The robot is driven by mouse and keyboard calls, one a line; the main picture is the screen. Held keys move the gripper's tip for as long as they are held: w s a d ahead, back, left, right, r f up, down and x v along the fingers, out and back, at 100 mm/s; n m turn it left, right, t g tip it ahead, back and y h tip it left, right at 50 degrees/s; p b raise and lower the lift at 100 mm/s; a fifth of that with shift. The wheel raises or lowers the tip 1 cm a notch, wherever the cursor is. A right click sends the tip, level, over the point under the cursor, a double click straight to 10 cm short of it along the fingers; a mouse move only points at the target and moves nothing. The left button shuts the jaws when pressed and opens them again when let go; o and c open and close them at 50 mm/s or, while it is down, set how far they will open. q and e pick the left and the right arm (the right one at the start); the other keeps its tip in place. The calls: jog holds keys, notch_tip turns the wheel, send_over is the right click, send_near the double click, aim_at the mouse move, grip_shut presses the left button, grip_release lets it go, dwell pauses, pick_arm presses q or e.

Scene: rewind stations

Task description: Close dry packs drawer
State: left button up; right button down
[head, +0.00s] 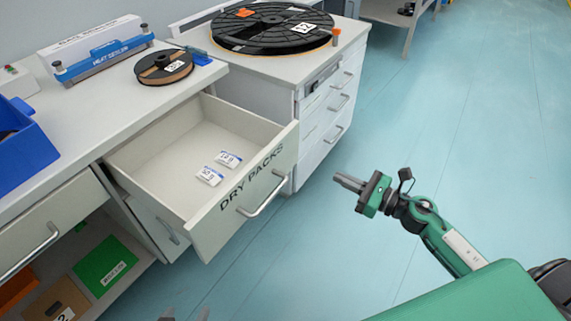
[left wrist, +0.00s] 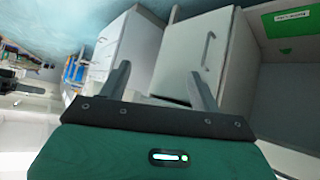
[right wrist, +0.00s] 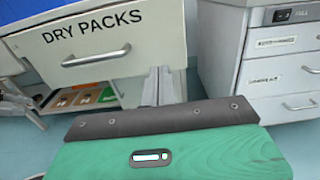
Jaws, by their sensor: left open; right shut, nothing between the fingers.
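The dry packs drawer (head: 236,205) stands pulled out from the bench in the head view, its front lettered DRY PACKS. Two small white packets (head: 219,167) lie inside it. Its bar handle (head: 264,196) is on the front, and the handle also shows in the right wrist view (right wrist: 96,57). My right gripper (head: 338,179) is shut and empty, to the right of the drawer front and apart from it. My left gripper (head: 186,314) shows only its fingertips at the bottom edge, below the drawer; it is open and empty in the left wrist view (left wrist: 160,85).
The bench top carries a blue heat sealer (head: 105,58), a small reel (head: 164,67) and a blue bin (head: 22,145). A large black reel (head: 272,27) lies on the white cabinet behind the drawer. A lower shelf holds a green box (head: 105,265).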

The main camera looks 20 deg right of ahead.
aim_at(289, 153)
jog(key=p+x, duration=0.1)
jog(key=x, duration=1.1)
jog(key=shift+w+a+r+p, duration=0.1)
jog(key=shift+w+p, duration=0.1)
jog(key=shift+p, duration=0.15)
pick_arm(q)
jog(key=shift+s+a+r+g+y, duration=0.1)
jog(key=shift+s+a+g+y, duration=0.25)
jog(key=shift+a, duration=0.3)
jog(key=shift+s+a+r+g+y, duration=0.1)
jog(key=shift+s+a+g+y, duration=0.15)
jog(key=shift+a+g, duration=0.3)
jog(key=shift+s+a+r+g+y, duration=0.1)
jog(key=shift+s+a+g+y, duration=0.2)
jog(key=shift+a, duration=0.4)
pick_arm(e)
jog(key=shift+w+a, duration=0.45)
pick_arm(q)
jog(key=shift+s, duration=0.1)
pick_arm(e)
jog(key=shift+w, duration=0.1)
